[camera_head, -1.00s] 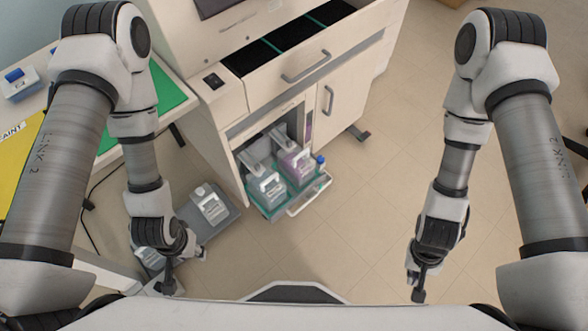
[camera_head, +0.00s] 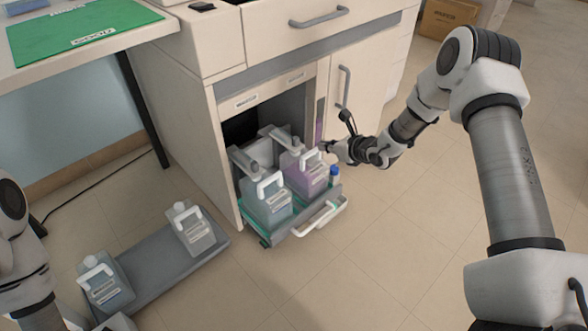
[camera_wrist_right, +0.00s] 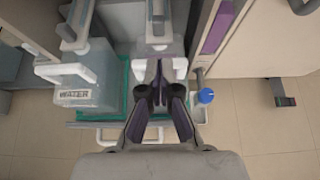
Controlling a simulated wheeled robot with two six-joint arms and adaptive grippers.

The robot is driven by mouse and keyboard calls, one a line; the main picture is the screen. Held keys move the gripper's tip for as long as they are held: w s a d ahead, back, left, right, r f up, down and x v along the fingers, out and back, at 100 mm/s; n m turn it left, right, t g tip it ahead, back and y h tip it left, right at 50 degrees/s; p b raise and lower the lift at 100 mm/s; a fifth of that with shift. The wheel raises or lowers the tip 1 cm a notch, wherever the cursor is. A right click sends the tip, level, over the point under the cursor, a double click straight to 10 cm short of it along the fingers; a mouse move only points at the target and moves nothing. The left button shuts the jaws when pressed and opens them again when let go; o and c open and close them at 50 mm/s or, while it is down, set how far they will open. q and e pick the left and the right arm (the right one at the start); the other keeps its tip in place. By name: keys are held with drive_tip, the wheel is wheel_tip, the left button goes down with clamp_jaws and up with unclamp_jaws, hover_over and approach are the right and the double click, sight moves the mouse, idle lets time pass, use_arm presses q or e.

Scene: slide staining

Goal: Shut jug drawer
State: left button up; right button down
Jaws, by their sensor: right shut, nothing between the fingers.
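The jug drawer (camera_head: 285,234), a grey tray with a teal lining, stands pulled out of the lower cabinet opening. Its white bar handle (camera_head: 321,216) is on the front. It carries a pale blue-grey jug (camera_head: 268,207) and a pinkish jug (camera_head: 309,178), both with white handles. The WATER label shows on the left jug (camera_wrist_right: 85,92) in the right wrist view. My right gripper (camera_head: 327,147) is shut and empty, above the drawer's right side near the pinkish jug. In the wrist view its fingers (camera_wrist_right: 159,72) overlap that jug and hide part of it. My left gripper is out of view.
A small blue-capped bottle (camera_head: 334,174) sits at the drawer's right edge. A grey floor tray (camera_head: 155,268) with jugs lies to the left. A closed cabinet door (camera_head: 352,85) with a bar handle is right of the opening. The floor before the drawer is clear.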

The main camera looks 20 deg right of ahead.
sight(298, 143)
drive_tip(key=b+x, duration=0.4)
drive_tip(key=x, duration=0.4)
drive_tip(key=shift+w+a+f, duration=0.15)
drive_tip(key=shift+w+f, duration=0.1)
drive_tip(key=shift+f, duration=0.05)
drive_tip(key=shift+w+a+f, duration=0.15)
drive_tip(key=shift+w+f, duration=0.05)
drive_tip(key=shift+w, duration=0.3)
drive_tip(key=shift+w, duration=0.1)
